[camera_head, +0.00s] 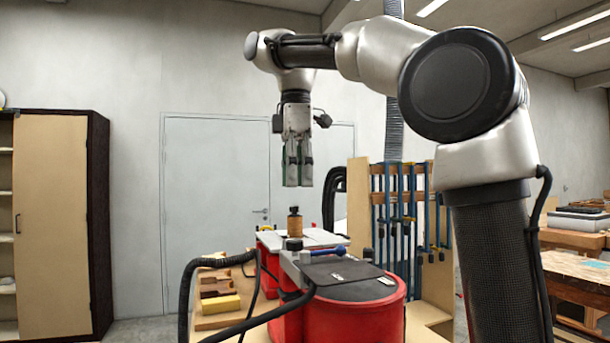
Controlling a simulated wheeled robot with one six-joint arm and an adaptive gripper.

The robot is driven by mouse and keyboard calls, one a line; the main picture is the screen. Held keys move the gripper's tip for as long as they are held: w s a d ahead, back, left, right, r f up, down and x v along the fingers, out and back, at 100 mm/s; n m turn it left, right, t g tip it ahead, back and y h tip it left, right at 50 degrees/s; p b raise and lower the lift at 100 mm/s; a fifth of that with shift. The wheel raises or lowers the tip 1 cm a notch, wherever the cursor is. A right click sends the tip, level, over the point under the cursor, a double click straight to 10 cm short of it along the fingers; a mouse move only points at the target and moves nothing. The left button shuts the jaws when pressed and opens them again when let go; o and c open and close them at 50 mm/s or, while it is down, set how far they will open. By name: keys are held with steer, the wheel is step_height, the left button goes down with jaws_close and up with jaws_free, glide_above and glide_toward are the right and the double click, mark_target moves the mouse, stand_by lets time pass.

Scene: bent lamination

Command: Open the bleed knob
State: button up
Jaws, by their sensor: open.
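My gripper (298,180) hangs pointing down in the upper middle of the view. It is open and empty, with its greenish fingers seen nearly edge-on. Below it, apart from it, a small brown cylinder with a black top (295,224) stands upright on a pale plate. Just in front of that is a low black round knob (293,244) on the red machine (355,318). I cannot tell for sure which of these two is the bleed knob, nor how far it is turned.
A black hose (188,295) curves around the machine's left side. A blue-handled tool (328,252) lies near the black pad (343,270). Wooden blocks and a yellow block (220,304) sit at left. A clamp rack (400,215) stands behind right. Air around my gripper is clear.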

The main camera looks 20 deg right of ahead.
steer(key=m, duration=1.5)
glide_above(296, 239)
steer(key=f, duration=0.4)
steer(key=shift+s, duration=0.35)
steer(key=m, duration=0.3)
steer(key=shift+w+a+f+m, duration=0.1)
steer(key=shift+w+f+m, duration=0.1)
steer(key=shift+m, duration=0.1)
step_height(296, 239, down, 8)
steer(key=shift+r, duration=0.2)
